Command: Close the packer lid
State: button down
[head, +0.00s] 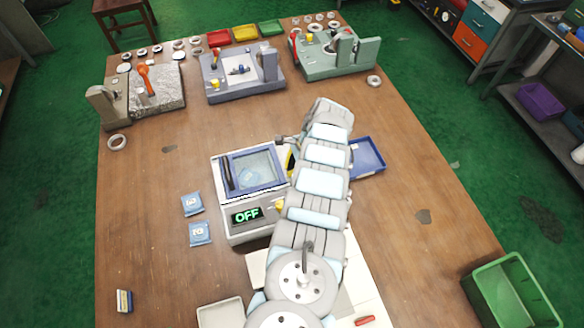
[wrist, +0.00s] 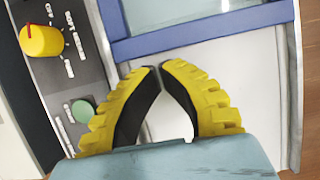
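The packer (head: 232,230) is a white and grey machine on the table with a green "OFF" display (head: 247,215). Its blue-framed lid (head: 254,190) has a clear window and a dark handle (head: 228,176) at the left. The lid looks laid over the body; whether it is fully seated I cannot tell. In the wrist view the lid's blue frame (wrist: 205,33) crosses the top, just beyond my fingertips. My gripper (wrist: 160,68) has its yellow and black fingertips together, with nothing held. In the head view my arm hides most of it at the packer's right side.
A yellow knob (wrist: 40,41) and a green button (wrist: 83,111) sit on the packer's grey panel. A blue tray (head: 367,158) lies right of the packer. Two blue packets (head: 192,204) (head: 200,234) lie left. Fixtures stand at the back. The table's left side is mostly clear.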

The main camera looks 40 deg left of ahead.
jog(key=shift+s, duration=0.1)
jog(key=shift+s+a+r+p, duration=0.2)
jog(key=shift+s+a+p, duration=0.4)
jog(key=shift+p, duration=0.55)
jog(key=shift+s+a+f, duration=0.15)
jog(key=shift+s, duration=0.2)
jog(key=shift+f, duration=0.1)
jog(key=shift+w+d+f+b, duration=0.2)
jog(key=shift+w+d+b, duration=0.25)
jog(key=shift+w+b, duration=0.4)
jog(key=w+d+b, duration=0.1)
jog(key=b, duration=0.2)
jog(key=shift+w+d, duration=0.1)
jog(key=shift+w, duration=0.2)
jog(key=v, duration=1)
jog(key=shift+r+p, duration=0.25)
jog(key=shift+p, duration=0.05)
jog(key=shift+w+d, duration=0.1)
